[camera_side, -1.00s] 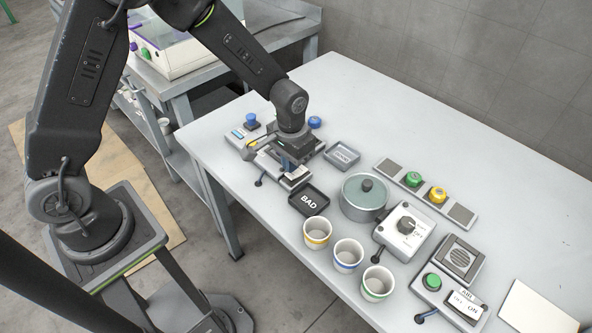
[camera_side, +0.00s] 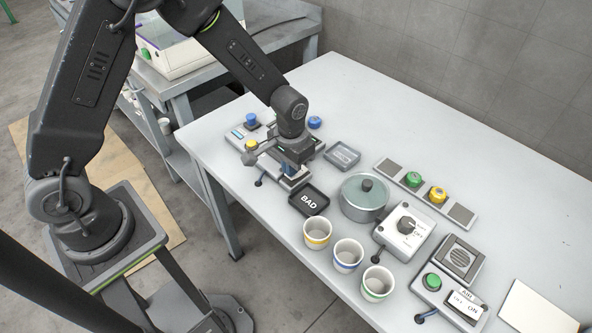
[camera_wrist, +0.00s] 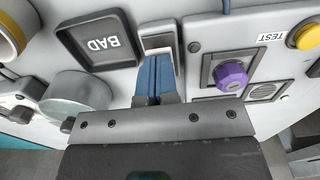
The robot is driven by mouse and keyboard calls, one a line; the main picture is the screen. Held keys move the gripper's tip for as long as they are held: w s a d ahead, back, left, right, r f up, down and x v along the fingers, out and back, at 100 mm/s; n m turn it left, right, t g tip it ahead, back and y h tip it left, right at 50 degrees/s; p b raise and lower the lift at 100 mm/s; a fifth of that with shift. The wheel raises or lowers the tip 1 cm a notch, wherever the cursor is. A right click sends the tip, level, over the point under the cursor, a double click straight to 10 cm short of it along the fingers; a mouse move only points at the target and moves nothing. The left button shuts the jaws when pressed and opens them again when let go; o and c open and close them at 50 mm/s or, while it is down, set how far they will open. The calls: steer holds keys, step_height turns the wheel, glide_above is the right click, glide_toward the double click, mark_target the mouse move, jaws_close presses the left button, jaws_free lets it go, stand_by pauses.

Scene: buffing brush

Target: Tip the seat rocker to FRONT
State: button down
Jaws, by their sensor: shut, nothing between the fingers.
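A small framed switch (camera_wrist: 158,41), which looks like the seat rocker, sits beside the BAD tray in the wrist view. No FRONT label on it is readable, and I cannot tell which way it is tipped. My gripper (camera_wrist: 157,62) is shut and empty, its two blue fingers together. The fingertips are over the near part of the switch and hide some of it; I cannot tell whether they touch it. In the side view my gripper (camera_side: 291,169) is low over the grey unit left of the BAD tray, and the wrist hides most of that unit.
The black BAD tray (camera_wrist: 97,40) is close beside the fingers. A purple knob (camera_wrist: 231,76) and a yellow button (camera_wrist: 306,37) are on the other side. A lidded pot (camera_side: 364,200), three cups (camera_side: 348,254) and a dial box (camera_side: 403,232) stand farther right.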

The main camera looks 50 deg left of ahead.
steer(key=shift+f, duration=0.5)
steer(key=shift+r, duration=3.55)
